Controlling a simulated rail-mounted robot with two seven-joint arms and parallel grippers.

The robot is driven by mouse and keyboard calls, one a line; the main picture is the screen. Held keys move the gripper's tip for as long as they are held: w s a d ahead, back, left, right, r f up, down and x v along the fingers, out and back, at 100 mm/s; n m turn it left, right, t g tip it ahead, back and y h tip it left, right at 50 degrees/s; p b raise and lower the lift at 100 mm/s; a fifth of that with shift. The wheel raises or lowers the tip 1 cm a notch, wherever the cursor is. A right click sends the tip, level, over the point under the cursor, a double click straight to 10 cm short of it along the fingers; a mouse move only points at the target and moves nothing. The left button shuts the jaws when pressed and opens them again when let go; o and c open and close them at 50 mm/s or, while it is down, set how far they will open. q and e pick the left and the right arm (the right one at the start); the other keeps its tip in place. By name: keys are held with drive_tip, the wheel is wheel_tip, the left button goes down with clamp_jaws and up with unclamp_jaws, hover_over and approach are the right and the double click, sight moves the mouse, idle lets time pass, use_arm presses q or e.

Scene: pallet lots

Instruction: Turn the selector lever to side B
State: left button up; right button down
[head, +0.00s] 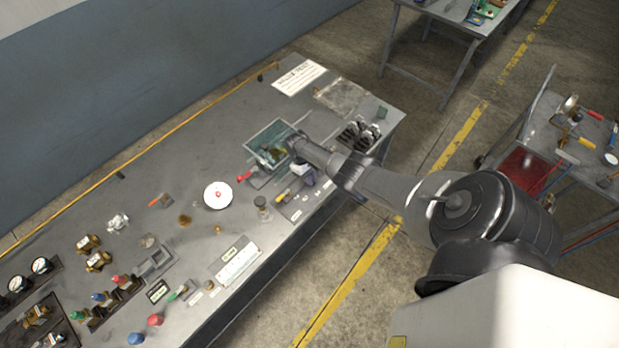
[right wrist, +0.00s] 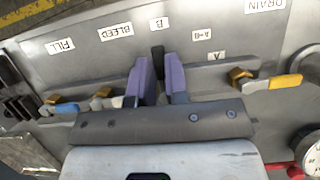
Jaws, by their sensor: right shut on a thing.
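The selector lever (right wrist: 158,54) shows in the right wrist view as a dark bar between the two purple fingers of my right gripper (right wrist: 160,75). My right gripper is shut on it. The bar's visible end lies just below the label B (right wrist: 158,23); the fingers and gripper body hide the rest. The labels A+B (right wrist: 202,34) and A (right wrist: 217,55) lie right of the fingers. In the head view my right gripper (head: 307,177) is low over the bench's front edge, and the lever cannot be made out. My left gripper is not in view.
In the right wrist view, a blue-handled valve (right wrist: 66,108) is to the left and a yellow-handled one (right wrist: 285,82) to the right. In the head view, a green-rimmed tray (head: 262,133) stands behind my gripper on the bench, and a white disc (head: 218,188) lies to the left.

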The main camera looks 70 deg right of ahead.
drive_tip(key=shift+n, duration=0.3)
drive_tip(key=c, duration=1.1)
unclamp_jaws()
drive_tip(key=shift+w+d+r, duration=0.1)
drive_tip(key=shift+r, duration=0.25)
drive_tip(key=shift+p+v, duration=0.8)
drive_tip(key=shift+v, duration=5.7)
drive_tip(key=shift+w, duration=0.1)
